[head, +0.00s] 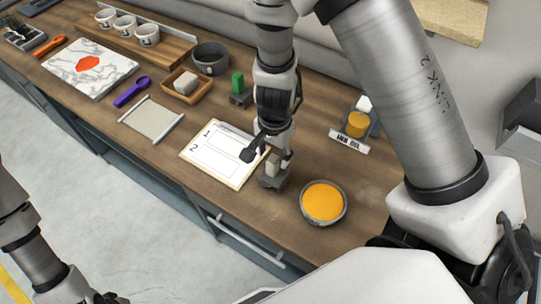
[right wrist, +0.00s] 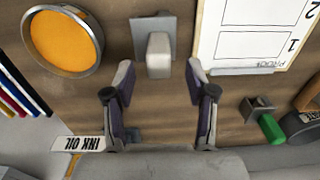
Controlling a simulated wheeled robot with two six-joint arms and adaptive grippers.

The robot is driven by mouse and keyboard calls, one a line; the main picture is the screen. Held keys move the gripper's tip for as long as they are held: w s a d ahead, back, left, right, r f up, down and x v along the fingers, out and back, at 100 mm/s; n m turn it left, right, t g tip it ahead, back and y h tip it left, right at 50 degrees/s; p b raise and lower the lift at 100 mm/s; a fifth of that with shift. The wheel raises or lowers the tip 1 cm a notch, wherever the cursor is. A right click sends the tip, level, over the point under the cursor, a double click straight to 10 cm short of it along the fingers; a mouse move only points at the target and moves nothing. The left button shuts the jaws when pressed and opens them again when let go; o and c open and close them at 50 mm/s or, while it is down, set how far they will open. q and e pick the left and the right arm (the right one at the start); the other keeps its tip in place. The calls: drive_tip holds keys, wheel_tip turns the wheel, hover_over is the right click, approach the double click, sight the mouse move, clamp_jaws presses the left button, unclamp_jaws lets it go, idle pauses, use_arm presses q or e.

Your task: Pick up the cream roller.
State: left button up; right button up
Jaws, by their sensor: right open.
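The cream roller (right wrist: 159,55) stands in a small grey holder (right wrist: 152,22) in the right wrist view, between and just beyond my right fingertips. In the head view the cream roller (head: 272,164) is partly hidden by my right gripper (head: 262,152), which hangs over it beside the numbered card. My right gripper (right wrist: 160,74) is open and empty, with one finger to each side of the roller's line. I see no contact with the roller. My left arm enters at the lower left of the head view; its fingers do not show.
An orange-filled round tin (head: 323,202) stands right of the holder, and the numbered card (head: 222,154) lies close on the left. A green roller (head: 238,82) in a holder and an INK OIL stand (head: 349,142) are farther back. The bench's front edge is near.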

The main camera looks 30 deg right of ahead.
sight(274, 162)
drive_tip(key=f, duration=0.1)
drive_tip(key=s+f+b, duration=0.1)
drive_tip(key=f, duration=0.1)
drive_tip(key=shift+a, duration=0.1)
drive_tip(key=shift+w+f+b, duration=0.3)
drive_tip(key=shift+f, duration=0.25)
drive_tip(key=shift+w+f+b, duration=0.25)
drive_tip(key=shift+f, duration=0.3)
drive_tip(key=shift+w, duration=0.2)
drive_tip(key=shift+s+r, duration=0.25)
drive_tip(key=shift+s, duration=0.2)
clamp_jaws()
use_arm(q)
drive_tip(key=shift+s+a+f, duration=0.1)
drive_tip(key=shift+s+f, duration=0.1)
drive_tip(key=shift+f, duration=0.85)
use_arm(e)
drive_tip(key=shift+w, duration=0.1)
drive_tip(key=shift+f, duration=0.1)
